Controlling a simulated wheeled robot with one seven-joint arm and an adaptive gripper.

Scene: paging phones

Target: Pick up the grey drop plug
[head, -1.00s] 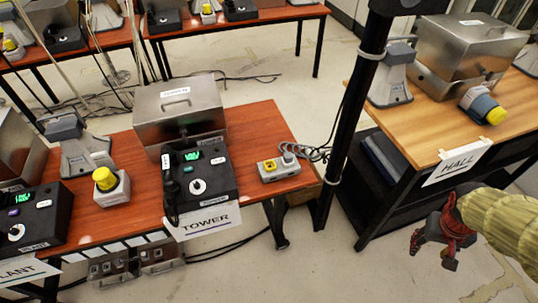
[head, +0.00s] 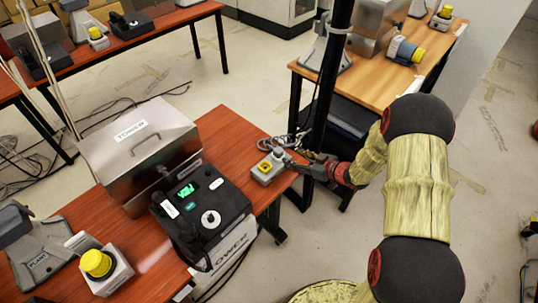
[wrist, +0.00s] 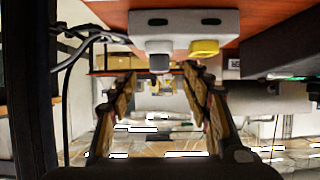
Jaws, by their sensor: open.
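The grey drop plug (head: 279,153) sits at the right end of a small grey box (head: 262,174) on the red-brown table, beside a yellow piece. In the wrist view the plug (wrist: 159,62) sticks out from the box (wrist: 170,22), left of the yellow piece (wrist: 204,47). My gripper (head: 302,161) is at the table's right end, close to the plug. In the wrist view its fingers (wrist: 160,88) are apart, one on each side of the plug's line, with nothing held. The plug appears just beyond the fingertips; exact contact is hard to tell.
A black post (head: 331,75) stands just behind my gripper. The black TOWER phone (head: 200,215) and a metal case (head: 142,155) stand left on the same table (head: 224,124). A lighter wooden table (head: 370,85) is behind.

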